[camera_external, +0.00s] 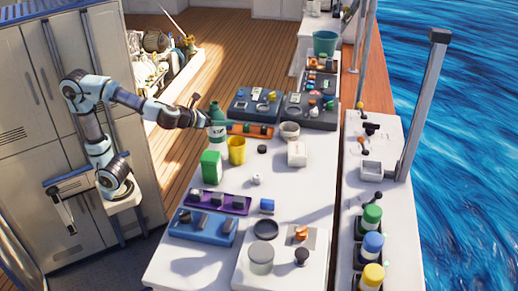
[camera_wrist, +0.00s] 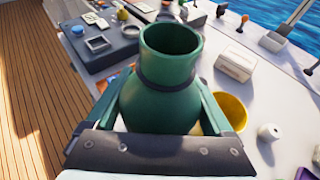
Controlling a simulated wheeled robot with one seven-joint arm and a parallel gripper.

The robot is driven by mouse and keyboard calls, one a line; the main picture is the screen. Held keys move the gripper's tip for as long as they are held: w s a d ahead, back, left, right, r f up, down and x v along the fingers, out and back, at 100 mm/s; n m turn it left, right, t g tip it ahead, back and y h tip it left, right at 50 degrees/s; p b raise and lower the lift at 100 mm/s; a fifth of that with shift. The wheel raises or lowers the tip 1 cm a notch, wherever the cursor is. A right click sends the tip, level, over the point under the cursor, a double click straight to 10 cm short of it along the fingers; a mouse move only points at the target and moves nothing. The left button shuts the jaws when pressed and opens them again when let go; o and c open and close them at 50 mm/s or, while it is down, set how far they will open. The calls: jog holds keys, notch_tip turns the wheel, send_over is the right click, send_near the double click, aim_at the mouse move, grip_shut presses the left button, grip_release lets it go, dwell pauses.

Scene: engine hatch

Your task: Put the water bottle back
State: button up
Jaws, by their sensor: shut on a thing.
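A yellow cup (camera_external: 236,150) and a green carton (camera_external: 211,167) stand close by the bottle. An orange tray (camera_external: 250,130) lies behind it. Dark trays (camera_external: 253,105) fill the table's far part. Green, blue and yellow capped containers (camera_external: 371,219) line the right counter.

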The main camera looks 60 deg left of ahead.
jog(key=r, duration=1)
jog(key=shift+w+d+r+p, duration=0.15)
jog(key=shift+d+r+p, duration=0.05)
jog(key=shift+d+p, duration=0.1)
jog(key=w+d+r+p, duration=0.2)
jog(key=w+d+p, duration=0.3)
jog(key=d, duration=0.5)
jog(key=w+d+r+p, duration=0.3)
jog(key=w+d+p, duration=0.2)
jog(key=d, duration=0.4)
jog(key=w+d+f+p, duration=0.2)
jog(key=d+f+p, duration=0.15)
jog(key=d, duration=0.45)
jog(key=w+d+f+p, duration=0.2)
jog(key=d+p, duration=0.2)
jog(key=d, duration=0.4)
jog(key=shift+m+h, duration=0.3)
jog(key=shift+h, duration=0.1)
notch_tip(320, 180, down, 15)
jog(key=shift+r+p, duration=0.1)
jog(key=shift+p, duration=0.7)
jog(key=shift+f+b, duration=0.35)
jog(key=shift+f, duration=0.05)
jog(key=o, duration=1.5)
